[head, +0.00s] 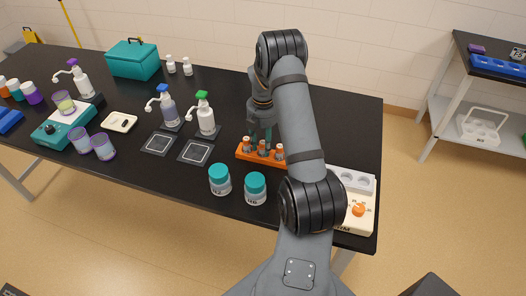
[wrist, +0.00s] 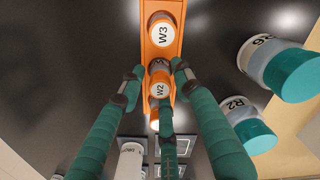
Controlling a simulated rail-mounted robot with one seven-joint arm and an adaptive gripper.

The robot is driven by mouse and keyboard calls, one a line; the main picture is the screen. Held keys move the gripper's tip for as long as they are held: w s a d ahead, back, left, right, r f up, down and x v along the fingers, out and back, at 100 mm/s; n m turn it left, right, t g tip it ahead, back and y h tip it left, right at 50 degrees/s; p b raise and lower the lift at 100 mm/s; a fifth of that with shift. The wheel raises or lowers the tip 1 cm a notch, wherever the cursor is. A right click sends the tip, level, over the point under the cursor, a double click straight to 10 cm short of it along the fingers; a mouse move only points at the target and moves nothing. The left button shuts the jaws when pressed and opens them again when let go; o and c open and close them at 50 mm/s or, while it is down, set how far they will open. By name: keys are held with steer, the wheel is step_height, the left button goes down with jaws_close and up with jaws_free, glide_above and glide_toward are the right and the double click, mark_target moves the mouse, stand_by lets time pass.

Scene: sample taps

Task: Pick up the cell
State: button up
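An orange rack (head: 240,152) holds three small cells with white tops and orange bands, upright in a row. In the wrist view, the cell marked W2 (wrist: 160,86) is in the middle of the rack and the cell marked W3 (wrist: 162,29) is at its top end. A third cell is mostly hidden behind a finger. My gripper (wrist: 156,85) has three green fingers, spread around W2 with visible gaps at the left and right fingertips. It is open and points down over the rack, as the head view (head: 263,137) also shows. Contact with the lower finger cannot be told.
Two teal-lidded jars (head: 219,180) (head: 255,189) stand close in front of the rack. Pump bottles (head: 206,115) and square black pads (head: 196,152) are to its left. A white device with an orange knob (head: 358,210) is at the table's right front corner.

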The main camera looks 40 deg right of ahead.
steer(key=c, duration=0.6)
steer(key=shift+c, duration=0.3)
